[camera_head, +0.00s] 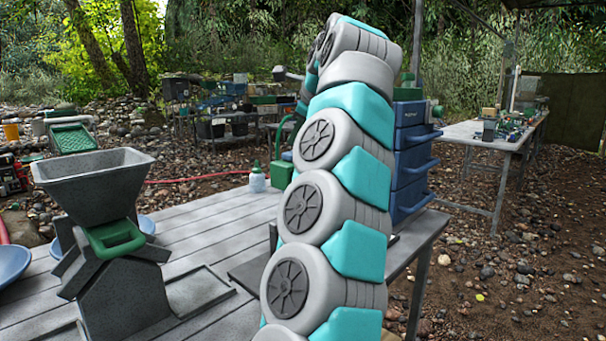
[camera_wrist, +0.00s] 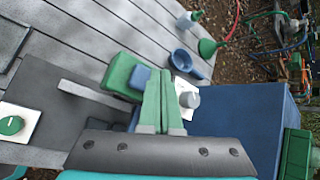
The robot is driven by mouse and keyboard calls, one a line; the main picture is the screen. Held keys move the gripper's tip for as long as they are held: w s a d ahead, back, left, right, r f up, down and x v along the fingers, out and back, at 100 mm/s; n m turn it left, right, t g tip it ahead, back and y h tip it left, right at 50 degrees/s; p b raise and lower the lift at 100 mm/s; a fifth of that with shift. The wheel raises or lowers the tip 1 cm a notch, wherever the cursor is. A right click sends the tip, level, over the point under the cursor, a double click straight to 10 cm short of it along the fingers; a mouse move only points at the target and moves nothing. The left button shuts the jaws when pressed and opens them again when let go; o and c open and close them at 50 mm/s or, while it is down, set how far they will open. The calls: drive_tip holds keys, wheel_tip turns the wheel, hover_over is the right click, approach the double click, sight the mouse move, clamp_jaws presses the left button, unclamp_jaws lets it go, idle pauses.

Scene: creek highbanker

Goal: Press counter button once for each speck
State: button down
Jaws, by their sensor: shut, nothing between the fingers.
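In the wrist view my gripper (camera_wrist: 158,78) is shut, its two green fingers together with nothing between them. A round green button or knob (camera_wrist: 11,125) on a white plate lies at the left edge, well apart from the fingers. A pale round knob (camera_wrist: 188,97) on a white plate shows just right of the fingertips. I cannot tell which of these is the counter button, and I cannot make out any specks. In the head view my arm covers the middle and my gripper does not show.
A grey hopper (camera_head: 95,185) stands on the plank table at left. Blue drawers (camera_head: 412,150) stand behind my arm. The wrist view shows a green box (camera_wrist: 122,75), a small blue pan (camera_wrist: 186,63), a green funnel (camera_wrist: 208,47) and a bottle (camera_wrist: 186,20).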

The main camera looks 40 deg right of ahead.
wheel_tip(320, 180, up, 4)
drive_tip(key=p, duration=0.3)
drive_tip(key=shift+f, duration=0.25)
drive_tip(key=shift+s+d+r, duration=0.15)
drive_tip(key=shift+r, duration=0.35)
drive_tip(key=shift+r+p, duration=0.6)
drive_tip(key=shift+r, duration=0.1)
idle(0.8)
idle(0.8)
